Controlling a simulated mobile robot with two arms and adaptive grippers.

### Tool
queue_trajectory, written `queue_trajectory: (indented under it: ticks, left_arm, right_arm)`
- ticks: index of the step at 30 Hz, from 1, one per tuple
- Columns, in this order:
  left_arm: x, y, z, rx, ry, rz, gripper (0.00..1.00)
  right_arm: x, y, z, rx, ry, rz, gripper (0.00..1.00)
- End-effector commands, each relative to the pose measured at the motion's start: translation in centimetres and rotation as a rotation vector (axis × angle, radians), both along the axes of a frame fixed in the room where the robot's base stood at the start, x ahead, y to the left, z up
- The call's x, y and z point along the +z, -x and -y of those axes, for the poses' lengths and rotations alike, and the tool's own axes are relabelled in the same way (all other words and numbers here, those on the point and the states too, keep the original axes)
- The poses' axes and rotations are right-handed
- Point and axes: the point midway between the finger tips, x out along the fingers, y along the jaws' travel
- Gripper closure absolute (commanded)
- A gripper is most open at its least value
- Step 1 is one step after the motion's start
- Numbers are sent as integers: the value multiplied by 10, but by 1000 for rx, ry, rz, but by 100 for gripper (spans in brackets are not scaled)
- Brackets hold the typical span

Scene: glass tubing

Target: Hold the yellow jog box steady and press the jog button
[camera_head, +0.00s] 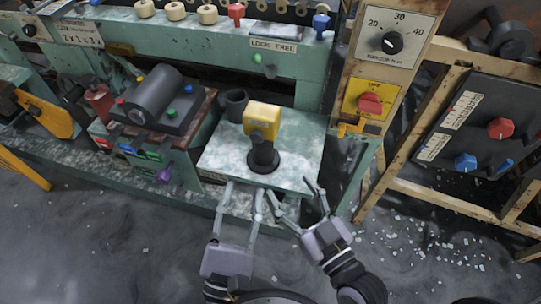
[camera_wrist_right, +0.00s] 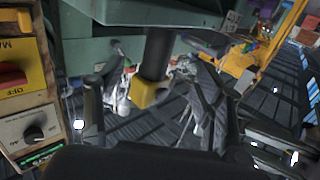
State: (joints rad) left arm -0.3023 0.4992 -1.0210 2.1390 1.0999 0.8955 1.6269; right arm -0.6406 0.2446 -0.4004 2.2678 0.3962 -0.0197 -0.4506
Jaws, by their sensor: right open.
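The yellow jog box (camera_head: 263,116) stands on a dark post with a round black foot (camera_head: 264,163), on a pale, worn table plate (camera_head: 222,160). I cannot clearly make out the jog button. In the right wrist view the jog box (camera_wrist_right: 146,92) shows beyond the fingers, at the end of the dark post (camera_wrist_right: 156,55). My left gripper (camera_head: 244,187) is open and empty at the plate's front edge, apart from the box. My right gripper (camera_head: 290,187) is open and empty at the plate's front right, also apart from the box. It also shows in the wrist view (camera_wrist_right: 160,95).
A dark cup (camera_head: 236,104) stands behind the box on the left. A dark roller unit (camera_head: 155,95) with coloured knobs is farther left. A post with a dial (camera_head: 392,43) and a red switch (camera_head: 369,103) rises at right. Glass bits lie on the floor.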

Motion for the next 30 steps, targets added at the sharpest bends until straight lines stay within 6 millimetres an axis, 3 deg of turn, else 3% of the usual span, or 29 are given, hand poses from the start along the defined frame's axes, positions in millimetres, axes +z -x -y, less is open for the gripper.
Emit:
queue_trajectory:
  ticks: [15, 21, 30]
  left_arm:
    - [0, 0, 0, 0, 0, 0, 67]
    - [0, 0, 0, 0, 0, 0, 67]
    - [0, 0, 0, 0, 0, 0, 67]
  right_arm:
    - [1, -91, -46, 0, -2, 0, 37]
    - [0, -109, -55, 0, -1, 0, 37]
    - [0, -114, -58, 1, 1, -3, 37]
